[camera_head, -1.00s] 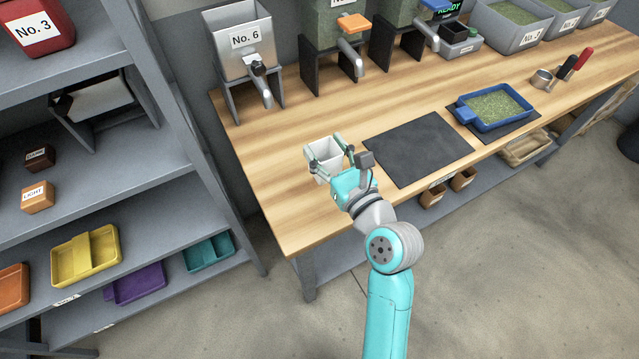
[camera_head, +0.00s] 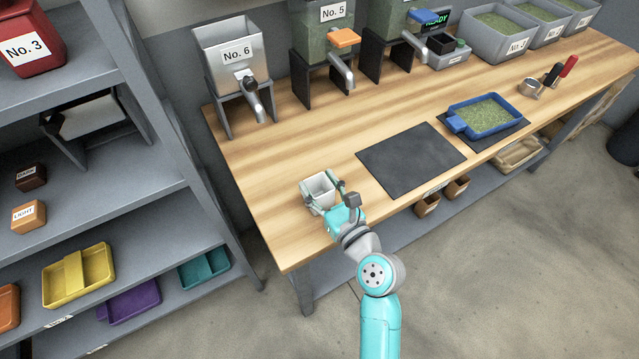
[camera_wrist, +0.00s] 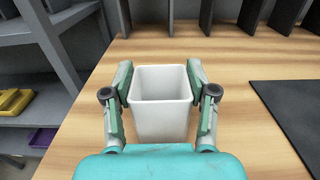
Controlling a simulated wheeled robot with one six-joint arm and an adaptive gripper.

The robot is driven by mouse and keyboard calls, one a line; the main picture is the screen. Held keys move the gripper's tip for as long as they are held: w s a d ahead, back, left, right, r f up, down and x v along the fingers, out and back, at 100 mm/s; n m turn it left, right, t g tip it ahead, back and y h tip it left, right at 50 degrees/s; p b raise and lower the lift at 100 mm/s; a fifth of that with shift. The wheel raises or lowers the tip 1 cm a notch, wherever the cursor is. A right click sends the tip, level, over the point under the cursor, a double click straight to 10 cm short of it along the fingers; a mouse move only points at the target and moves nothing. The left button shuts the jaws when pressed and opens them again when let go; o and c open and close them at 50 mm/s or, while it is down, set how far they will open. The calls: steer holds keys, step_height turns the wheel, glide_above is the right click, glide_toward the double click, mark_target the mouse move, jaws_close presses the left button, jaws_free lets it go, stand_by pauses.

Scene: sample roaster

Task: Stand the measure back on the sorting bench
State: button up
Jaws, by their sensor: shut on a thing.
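The measure is a white, square, open-topped cup (camera_head: 318,190) at the front left part of the wooden sorting bench (camera_head: 270,160). In the wrist view the measure (camera_wrist: 160,105) is upright and looks empty. My gripper (camera_wrist: 161,88) is shut on it, with one finger on its left side and one on its right. My gripper also shows in the head view (camera_head: 322,192). The cup's base is partly hidden by my gripper, so I cannot tell whether it touches the bench top.
A dark mat (camera_head: 411,160) lies right of the measure. A blue tray (camera_head: 485,116) of green beans stands farther right. The No. 6 hopper (camera_head: 233,60) stands at the back. A grey shelf (camera_head: 130,225) is at left. Bare wood surrounds the measure.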

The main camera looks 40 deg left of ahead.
steer(key=o, duration=1.4)
steer(key=shift+f, duration=0.1)
steer(key=v, duration=1.2)
